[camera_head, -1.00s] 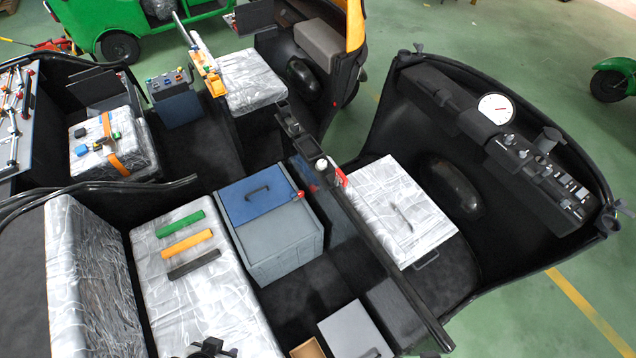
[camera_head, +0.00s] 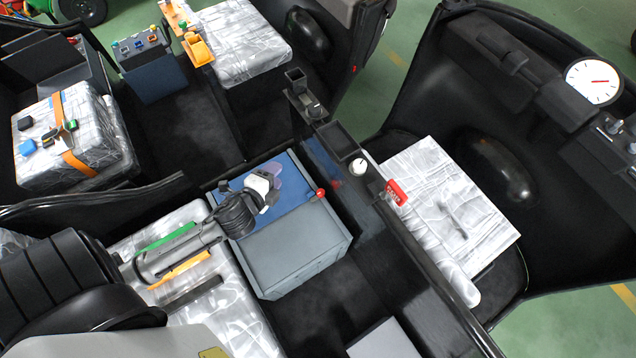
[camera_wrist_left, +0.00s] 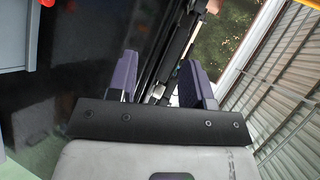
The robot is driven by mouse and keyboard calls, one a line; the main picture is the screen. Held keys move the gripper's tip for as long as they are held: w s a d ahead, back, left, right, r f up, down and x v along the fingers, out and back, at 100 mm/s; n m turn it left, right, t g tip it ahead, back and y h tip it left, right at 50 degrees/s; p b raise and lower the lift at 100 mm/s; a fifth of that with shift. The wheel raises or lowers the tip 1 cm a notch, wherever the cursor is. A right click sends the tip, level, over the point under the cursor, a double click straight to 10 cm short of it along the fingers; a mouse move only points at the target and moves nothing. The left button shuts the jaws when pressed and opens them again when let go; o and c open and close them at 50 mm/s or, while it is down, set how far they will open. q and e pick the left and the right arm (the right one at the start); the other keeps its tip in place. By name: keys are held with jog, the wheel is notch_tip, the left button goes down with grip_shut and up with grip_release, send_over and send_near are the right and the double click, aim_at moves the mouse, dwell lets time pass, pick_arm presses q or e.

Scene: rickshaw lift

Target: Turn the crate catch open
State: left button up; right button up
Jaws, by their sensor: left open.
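The crate (camera_head: 300,258) is a grey box with a blue lid section (camera_head: 295,210) on its far half. The red catch (camera_head: 320,193) is a small knob at the right edge of the blue lid. My left gripper (camera_head: 268,184) is over the blue lid, to the left of the catch and apart from it. It hides the lid's handle. In the left wrist view its two purple fingers (camera_wrist_left: 158,80) stand apart with nothing gripped between them. A bit of red shows at the top left edge of that view; I cannot tell if it is the catch. My right gripper is out of view.
A silver-wrapped seat (camera_head: 235,315) with green, orange and black bars lies left of the crate, under my left arm. A dark rail with a white knob (camera_head: 358,166) and a red tag (camera_head: 396,192) runs along the right. A wrapped front seat (camera_head: 450,205) is beyond it.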

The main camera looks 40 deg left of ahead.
pick_arm(q)
jog(key=w+a+f+m+t+h+b, duration=0.2)
jog(key=w+f+m+t+b, duration=0.15)
jog(key=f+m+b, duration=0.3)
jog(key=m+g+h+b, duration=0.6)
jog(key=m+h+b, duration=0.4)
jog(key=m+b, duration=1)
send_near(320, 192)
jog(key=s+a+r+m+p, duration=0.2)
jog(key=s+p, duration=0.1)
jog(key=shift+a+m, duration=0.1)
jog(key=shift+m, duration=0.25)
jog(key=shift+w+f, duration=0.2)
jog(key=shift+w, duration=0.05)
jog(key=b+x, duration=0.1)
jog(key=x, duration=1.2)
jog(key=shift+f, duration=0.15)
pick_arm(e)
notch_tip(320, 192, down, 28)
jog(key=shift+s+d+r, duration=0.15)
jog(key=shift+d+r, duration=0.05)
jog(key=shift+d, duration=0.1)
pick_arm(q)
jog(key=shift+s, duration=0.1)
jog(key=shift+c, duration=0.3)
